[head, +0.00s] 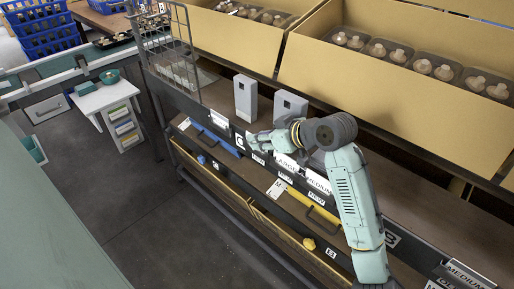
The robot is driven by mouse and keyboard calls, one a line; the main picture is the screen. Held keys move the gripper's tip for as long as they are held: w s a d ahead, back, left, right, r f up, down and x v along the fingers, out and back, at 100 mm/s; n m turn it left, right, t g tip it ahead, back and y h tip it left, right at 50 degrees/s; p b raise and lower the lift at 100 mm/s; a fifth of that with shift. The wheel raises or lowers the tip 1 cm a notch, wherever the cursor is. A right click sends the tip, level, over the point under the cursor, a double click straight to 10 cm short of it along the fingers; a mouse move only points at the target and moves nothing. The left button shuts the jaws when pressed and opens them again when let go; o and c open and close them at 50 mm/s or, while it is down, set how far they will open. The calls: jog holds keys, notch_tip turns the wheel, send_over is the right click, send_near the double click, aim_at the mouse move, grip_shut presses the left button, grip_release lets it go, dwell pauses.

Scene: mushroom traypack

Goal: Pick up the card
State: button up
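Several white cards or labels show along the shelf front in the head view. A small white card with dark marks (277,189) lies at a tilt on the lower level, left of a yellow handle. Another small white one (184,124) is farther left, near a blue handle. Larger printed labels, one reading MEDIUM (317,181), are on the shelf edge. I cannot tell which one is the task's card. My gripper (251,141) is at the upper shelf's front edge, left of these printed labels. Its fingers are too small to tell whether they are open or hold anything.
Two grey boxes (245,97) stand on the shelf behind my gripper. Large cardboard boxes (400,112) with trays of mushrooms fill the back. A wire mesh rack (178,62) rises at the left. A yellow handle (314,208) juts out below my arm.

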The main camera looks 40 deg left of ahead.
grip_shut()
dwell(0.5)
jog(key=shift+r+p, duration=0.7)
jog(key=shift+r, duration=0.15)
notch_tip(320, 180, up, 2)
jog(key=shift+r+p, duration=0.15)
jog(key=shift+p, duration=0.8)
jog(key=s+d+b, duration=0.2)
jog(key=s, duration=0.5)
jog(key=s+d+r+b, duration=0.1)
jog(key=s+d+b, duration=0.1)
jog(key=s, duration=0.6)
jog(key=shift+s+d, duration=0.25)
jog(key=shift+d, duration=0.1)
jog(key=shift+s, duration=0.1)
